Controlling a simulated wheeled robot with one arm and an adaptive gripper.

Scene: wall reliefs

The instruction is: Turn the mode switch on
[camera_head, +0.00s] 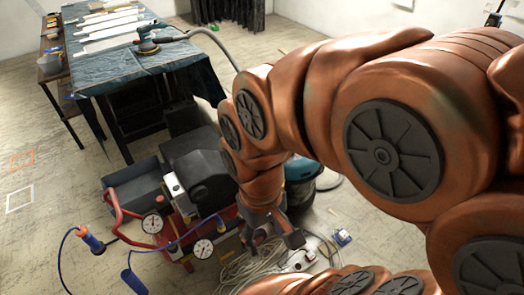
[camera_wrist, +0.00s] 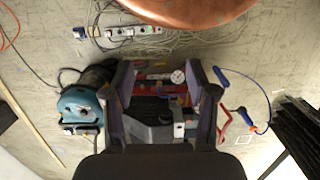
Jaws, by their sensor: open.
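I cannot clearly make out a mode switch in either view. A red air compressor (camera_head: 181,225) with a black motor cover and two white gauges stands on the floor. A small white box (camera_head: 172,186) sits on it, too small to read. A teal vacuum (camera_head: 300,168) stands behind my arm, partly hidden; in the wrist view the vacuum (camera_wrist: 83,106) lies left of the fingers. My gripper (camera_head: 270,240) is open and empty, pointing down to the right of the compressor. In the wrist view my gripper (camera_wrist: 160,78) frames the compressor's gauge (camera_wrist: 178,76) beyond its fingers.
A table with a dark cover (camera_head: 140,60) holding a sander (camera_head: 148,45) stands at the back left. A blue hose (camera_head: 130,280) lies beside the compressor. Cables and a white power strip (camera_head: 298,260) lie on the floor near my gripper.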

